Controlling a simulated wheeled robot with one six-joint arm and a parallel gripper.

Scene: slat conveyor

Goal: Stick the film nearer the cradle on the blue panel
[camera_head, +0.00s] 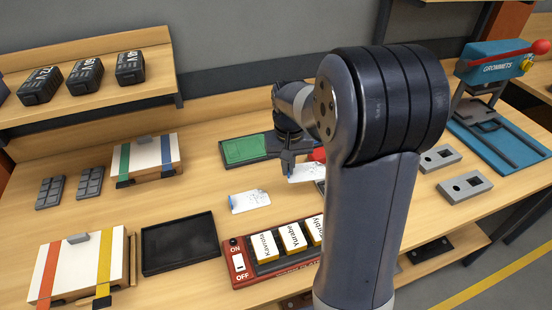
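One white film piece (249,202) with a blue edge lies flat on the bench, left of centre. A second white film piece (304,173) is just right of my gripper's fingertips; my arm partly hides the area beyond it. My gripper (289,172) points down beside this second film. I cannot tell whether it touches the film or whether its fingers are apart. A white board (146,157) with a green strip and a blue strip (166,150) lies at the left. No cradle can be made out for certain; a grey edge (320,186) shows beside my arm.
A green pad in a dark tray (225,157) lies behind my gripper. A black tray (180,245), a red-and-yellow-striped board (78,268) and a red switch box (238,262) with labelled blocks stand in front. Grey blocks (465,187) and a grommet press (495,60) are right.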

